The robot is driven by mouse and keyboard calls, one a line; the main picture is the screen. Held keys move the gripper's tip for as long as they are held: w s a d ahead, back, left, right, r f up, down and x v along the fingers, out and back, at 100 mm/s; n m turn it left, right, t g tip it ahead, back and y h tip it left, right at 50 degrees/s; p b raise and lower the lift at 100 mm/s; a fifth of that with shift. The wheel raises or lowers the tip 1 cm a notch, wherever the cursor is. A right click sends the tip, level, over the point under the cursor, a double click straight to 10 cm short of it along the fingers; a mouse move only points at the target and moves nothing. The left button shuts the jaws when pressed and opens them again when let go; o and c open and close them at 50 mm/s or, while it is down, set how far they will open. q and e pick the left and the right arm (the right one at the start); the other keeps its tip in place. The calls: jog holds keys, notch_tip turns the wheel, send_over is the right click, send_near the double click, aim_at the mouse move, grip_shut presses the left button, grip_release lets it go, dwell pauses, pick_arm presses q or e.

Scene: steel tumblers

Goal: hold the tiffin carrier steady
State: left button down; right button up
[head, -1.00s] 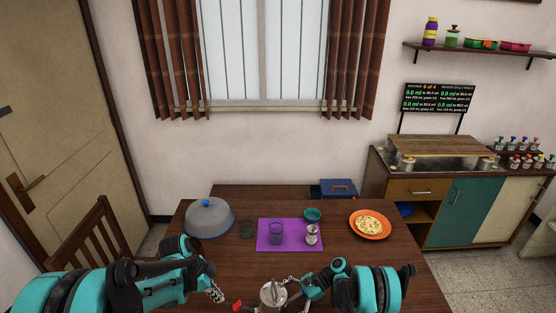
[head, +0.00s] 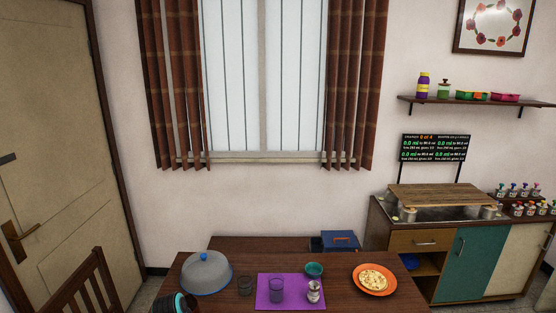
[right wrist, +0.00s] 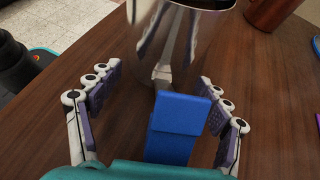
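A shiny steel vessel (right wrist: 185,40) stands on the wooden table in the right wrist view, its top cut off by the frame. A blue block-like piece (right wrist: 180,128), perhaps its handle, projects toward my right gripper (right wrist: 158,92). My right gripper is open, its fingers spread on both sides of the blue piece. A gap shows on the left; contact on the right cannot be told. I cannot tell whether this vessel is the tiffin carrier.
A blue box (head: 341,242) sits at the back.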

jog(key=shift+d, duration=0.1)
dwell(0.3)
jog(key=shift+w+d+r, duration=0.15)
jog(key=shift+d+r, duration=0.05)
jog(key=shift+d, duration=0.05)
jog(key=shift+a+f, duration=0.1)
jog(key=shift+a, duration=0.05)
dwell(0.4)
jog(key=shift+a+f, duration=0.1)
jog(key=shift+a, duration=0.1)
jog(key=c, duration=1.7)
jog(key=shift+o, duration=0.2)
